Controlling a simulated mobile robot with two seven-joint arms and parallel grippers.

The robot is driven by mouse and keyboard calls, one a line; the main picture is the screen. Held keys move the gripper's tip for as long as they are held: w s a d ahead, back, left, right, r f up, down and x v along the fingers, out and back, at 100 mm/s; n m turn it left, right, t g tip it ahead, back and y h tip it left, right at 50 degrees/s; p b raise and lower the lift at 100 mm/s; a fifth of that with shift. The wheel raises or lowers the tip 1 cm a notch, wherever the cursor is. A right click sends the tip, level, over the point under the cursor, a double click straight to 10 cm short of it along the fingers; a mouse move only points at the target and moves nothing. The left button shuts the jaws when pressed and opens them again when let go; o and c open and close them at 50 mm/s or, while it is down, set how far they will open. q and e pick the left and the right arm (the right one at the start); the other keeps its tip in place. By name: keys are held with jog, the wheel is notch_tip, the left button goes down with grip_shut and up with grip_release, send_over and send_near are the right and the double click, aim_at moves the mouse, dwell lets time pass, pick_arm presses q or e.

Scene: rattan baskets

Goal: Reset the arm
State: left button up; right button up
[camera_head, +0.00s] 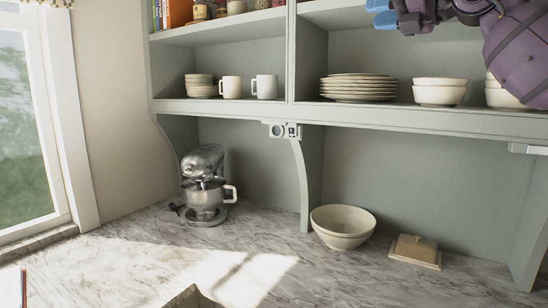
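My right arm (518,48), purple and dark, comes in at the top right corner. My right gripper (382,13) is at the top edge, in front of the upper shelf, with blue fingertips pointing left. The top edge cuts part of it off, and I cannot tell whether the fingers are apart or together. I see nothing held in it. My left arm and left gripper are not in view.
A shelf (420,120) holds stacked plates (358,87), bowls (440,92) and mugs (265,87). Below, a marble counter (330,275) bears a stand mixer (205,188), a cream bowl (342,226) and a butter dish (415,251). The counter's middle is mostly clear.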

jog(key=a+f+m+t+y, duration=0.1)
jog(key=a+f+m+y, duration=0.2)
jog(key=f, duration=0.4)
jog(key=a+f+m+y, duration=0.2)
jog(key=a+f+y, duration=0.1)
jog(key=f, duration=0.4)
jog(key=s+d+f+m+t+h, duration=0.15)
jog(key=f+m+h, duration=0.25)
jog(key=f+m, duration=0.6)
jog(key=s+d+f+m+t+h, duration=0.1)
jog(key=d+f+m+t+h, duration=0.3)
jog(key=f, duration=1)
jog(key=s+d+f+m+t+h, duration=0.1)
jog(key=f+m+h, duration=0.4)
jog(key=f+m, duration=0.55)
jog(key=s+d+f+m+g+h, duration=0.2)
jog(key=s+f+m, duration=0.1)
jog(key=s+f, duration=0.8)
jog(key=s+d+f+m+g+h, duration=0.2)
jog(key=s+f+m+g, duration=0.1)
jog(key=s+f, duration=0.8)
jog(key=s+d+f+m+g+h+b, duration=0.1)
jog(key=s+d+f+m+g+h, duration=0.1)
jog(key=s+f, duration=0.8)
notch_tip(320, 180, down, 4)
jog(key=shift+s+d+f+m+g, duration=0.2)
jog(key=shift+s+m+g, duration=0.25)
jog(key=shift+g, duration=0.3)
